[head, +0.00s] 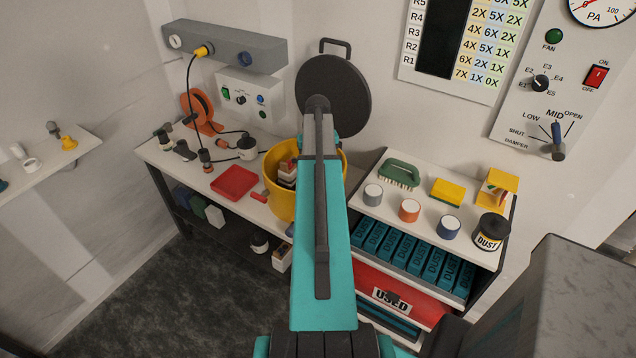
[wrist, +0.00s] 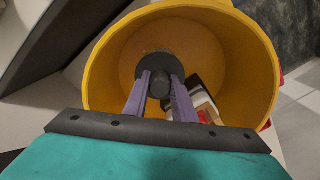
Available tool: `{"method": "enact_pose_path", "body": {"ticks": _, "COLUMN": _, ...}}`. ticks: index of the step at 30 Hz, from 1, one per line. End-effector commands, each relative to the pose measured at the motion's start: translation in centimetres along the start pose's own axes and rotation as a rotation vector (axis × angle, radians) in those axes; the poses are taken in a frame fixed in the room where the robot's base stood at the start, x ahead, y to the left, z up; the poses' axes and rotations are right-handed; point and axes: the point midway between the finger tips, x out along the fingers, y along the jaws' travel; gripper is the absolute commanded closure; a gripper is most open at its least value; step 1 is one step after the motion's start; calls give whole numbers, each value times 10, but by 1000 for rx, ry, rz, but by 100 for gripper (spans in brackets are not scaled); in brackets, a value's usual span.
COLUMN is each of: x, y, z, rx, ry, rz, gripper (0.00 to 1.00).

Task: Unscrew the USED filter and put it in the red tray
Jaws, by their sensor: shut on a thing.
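In the wrist view my gripper (wrist: 160,90) is shut on the dark knob of a round grey piece (wrist: 151,63). It is over the open yellow bin (wrist: 105,75); I cannot tell whether the piece touches the bin. I cannot tell if this piece is the USED filter. In the head view my arm hides the gripper. A flat red tray (head: 236,182) lies on the left bench. A red front (head: 418,305) on the right shelf unit bears a USED label (head: 391,299).
In the head view the yellow bin (head: 277,180) stands between bench and shelf unit, with loose items inside. A dark round lid (head: 347,92) with a handle is raised behind it. Several DUST boxes (head: 415,256) fill a shelf. Jars, a green brush (head: 399,172) and a yellow sponge (head: 446,192) stand above.

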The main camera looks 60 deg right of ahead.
Motion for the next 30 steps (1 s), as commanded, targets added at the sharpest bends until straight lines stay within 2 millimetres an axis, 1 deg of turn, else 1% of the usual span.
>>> {"method": "enact_pose_path", "body": {"ticks": 30, "x": -1, "y": 0, "z": 0, "rx": -682, "ry": -2, "rz": 0, "gripper": 100}}
